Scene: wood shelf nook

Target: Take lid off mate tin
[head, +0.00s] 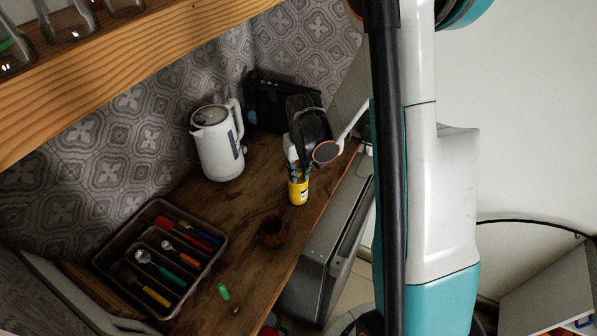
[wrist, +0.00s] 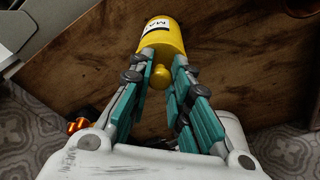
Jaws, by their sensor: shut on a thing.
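The yellow mate tin (head: 298,192) stands upright on the wooden counter, right of the kettle. In the wrist view the tin (wrist: 163,34) shows its white label, and its yellow lid with a round knob (wrist: 160,76) lies between my fingers. My gripper (head: 294,172) comes down on the tin from above. In the wrist view its teal-padded fingers (wrist: 163,60) are shut on the lid, one on each side. I see no clear gap between lid and tin, but the fingers hide part of the rim.
A white kettle (head: 218,146) and a black appliance (head: 268,100) stand behind. A cutlery tray (head: 205,272) and a small green item (head: 224,292) lie front left. The counter's edge is close on the right.

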